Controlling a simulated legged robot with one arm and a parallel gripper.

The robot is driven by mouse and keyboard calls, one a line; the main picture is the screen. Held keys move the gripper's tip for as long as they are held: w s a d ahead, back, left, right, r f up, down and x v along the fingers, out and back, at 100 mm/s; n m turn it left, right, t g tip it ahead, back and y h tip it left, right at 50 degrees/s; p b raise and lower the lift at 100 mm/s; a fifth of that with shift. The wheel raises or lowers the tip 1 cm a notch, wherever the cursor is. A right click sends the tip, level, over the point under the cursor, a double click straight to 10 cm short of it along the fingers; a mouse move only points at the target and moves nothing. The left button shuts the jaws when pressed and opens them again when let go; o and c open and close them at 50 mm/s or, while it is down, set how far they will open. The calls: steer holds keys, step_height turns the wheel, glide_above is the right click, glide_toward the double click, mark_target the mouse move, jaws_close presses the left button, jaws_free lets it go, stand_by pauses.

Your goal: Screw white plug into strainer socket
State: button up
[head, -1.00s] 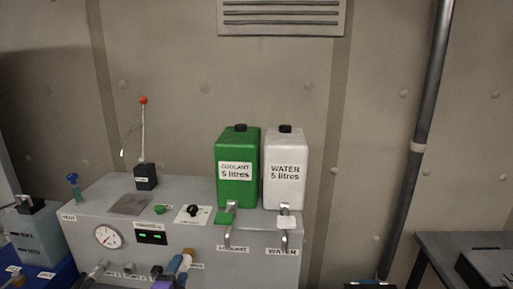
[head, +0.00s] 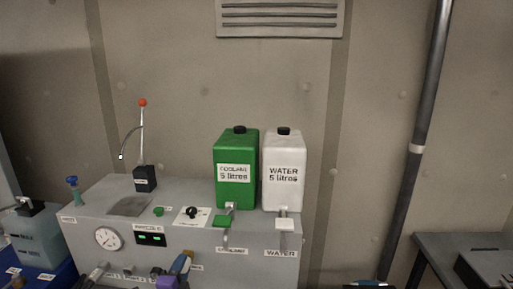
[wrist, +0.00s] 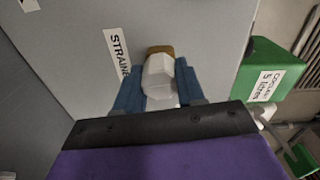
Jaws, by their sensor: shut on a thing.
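The white plug (wrist: 160,78) is held between the blue fingers of my gripper (wrist: 161,84) in the wrist view. A brass-coloured ring (wrist: 160,50) sits directly beyond the plug, against the grey panel. It looks like the strainer socket, beside a partly hidden label (wrist: 117,50) reading "STRAIN". The plug appears lined up with the ring, but I cannot tell how deeply it is seated. In the head view my gripper (head: 180,266) is small at the lower edge, in front of the grey cabinet, and the plug cannot be made out there.
The grey cabinet (head: 204,257) carries a gauge (head: 108,238), switches and an upright lever (head: 143,140). A green coolant can (head: 236,170) and a white water can (head: 284,170) stand on its right side, with taps below. The coolant can is right of my gripper in the wrist view.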

steer(key=shift+f, duration=0.1)
jaws_close()
steer(key=shift+f+m+b, duration=0.2)
steer(key=shift+m+b, duration=1.4)
steer(key=shift+b, duration=2.3)
steer(key=shift+r+m, duration=0.15)
steer(key=shift+m, duration=0.95)
steer(key=m, duration=0.4)
steer(key=shift+y, duration=0.3)
steer(key=o, duration=0.5)
jaws_free()
steer(key=o, duration=0.4)
steer(key=shift+a, duration=0.15)
steer(key=shift+o, duration=0.5)
